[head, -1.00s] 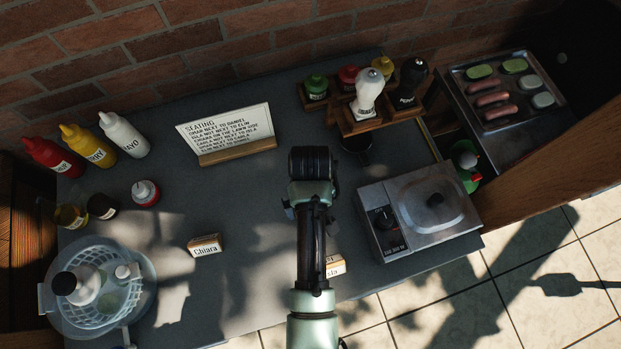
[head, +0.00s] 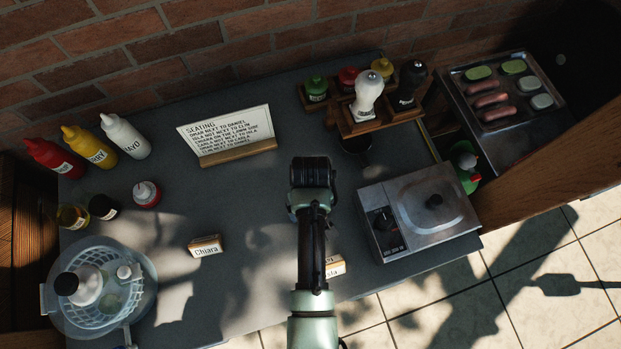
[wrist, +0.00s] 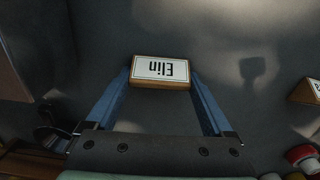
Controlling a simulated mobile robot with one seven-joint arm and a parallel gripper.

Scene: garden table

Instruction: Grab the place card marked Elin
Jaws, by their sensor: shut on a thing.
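The place card marked Elin (wrist: 160,70) shows in the wrist view, upside down, a white label on a wooden block. My gripper (wrist: 160,82) has its two blue fingers at either side of the card and is shut on it. Whether the card touches the table I cannot tell. In the head view my arm and wrist hide the card and the fingertips. The Chiara card (head: 206,246) stands left of my arm. Another card (head: 334,266) stands just right of my arm, partly hidden by it.
A seating sign (head: 228,133) stands behind. A metal appliance (head: 420,212) is close on the right. Sauce bottles (head: 88,147) and a basket (head: 98,290) are at the left. A shaker rack (head: 375,122) stands at the back. The grey table (head: 255,205) has free room left of my arm.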

